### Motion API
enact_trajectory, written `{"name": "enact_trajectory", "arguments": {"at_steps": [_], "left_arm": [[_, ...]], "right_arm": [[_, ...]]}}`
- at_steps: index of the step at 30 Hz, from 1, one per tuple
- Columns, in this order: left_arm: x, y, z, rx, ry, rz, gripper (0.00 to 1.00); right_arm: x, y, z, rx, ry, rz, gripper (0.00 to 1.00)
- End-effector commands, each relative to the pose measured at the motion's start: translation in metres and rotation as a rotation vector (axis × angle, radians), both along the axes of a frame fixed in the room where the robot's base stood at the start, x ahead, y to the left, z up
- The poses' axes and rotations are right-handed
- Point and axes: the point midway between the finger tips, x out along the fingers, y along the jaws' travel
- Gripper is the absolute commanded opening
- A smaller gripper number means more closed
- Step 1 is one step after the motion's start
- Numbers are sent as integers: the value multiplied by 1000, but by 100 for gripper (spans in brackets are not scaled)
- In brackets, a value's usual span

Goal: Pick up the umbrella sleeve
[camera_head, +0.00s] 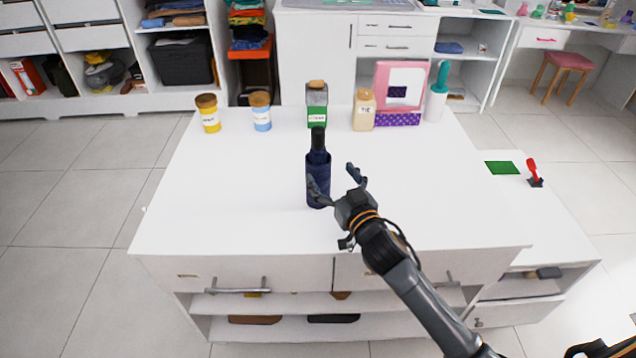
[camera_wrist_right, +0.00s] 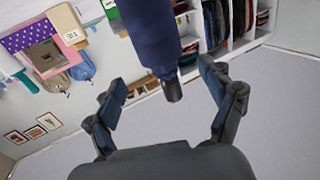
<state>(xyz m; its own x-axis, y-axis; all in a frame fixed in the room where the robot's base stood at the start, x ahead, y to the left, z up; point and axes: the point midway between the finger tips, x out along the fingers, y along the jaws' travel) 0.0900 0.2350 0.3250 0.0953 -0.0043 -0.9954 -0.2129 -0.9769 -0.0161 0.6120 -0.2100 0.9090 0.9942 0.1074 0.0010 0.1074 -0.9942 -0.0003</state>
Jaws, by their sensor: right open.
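The umbrella sleeve (camera_head: 318,170) is a dark navy upright cylinder with a narrower neck and a black top. It stands on the white table (camera_head: 230,190), near its middle. My right gripper (camera_head: 335,178) is open and close to the sleeve's lower right side; one finger overlaps the sleeve in the head view. In the right wrist view the sleeve (camera_wrist_right: 152,32) comes down from the top edge, its black end between the spread fingers (camera_wrist_right: 162,84). The fingers are not closed on it. My left gripper is out of view.
Along the table's back edge stand a yellow jar (camera_head: 208,115), a blue jar (camera_head: 261,112), a green-and-grey bottle (camera_head: 317,103), a beige jar (camera_head: 364,110), a pink mirror box (camera_head: 399,92) and a teal-and-white bottle (camera_head: 437,95). The table is clear left of the sleeve.

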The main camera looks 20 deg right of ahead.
Motion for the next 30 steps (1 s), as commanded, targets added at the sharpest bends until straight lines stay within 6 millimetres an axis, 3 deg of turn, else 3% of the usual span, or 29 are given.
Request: {"name": "enact_trajectory", "arguments": {"at_steps": [18,26,27,30], "left_arm": [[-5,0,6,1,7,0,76],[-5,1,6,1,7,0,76],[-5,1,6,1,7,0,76],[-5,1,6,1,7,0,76]], "right_arm": [[69,9,-3,-1,2,-1,82],[72,10,-4,0,2,0,82],[72,10,-4,0,2,0,80],[72,10,-4,0,2,-1,60]]}}
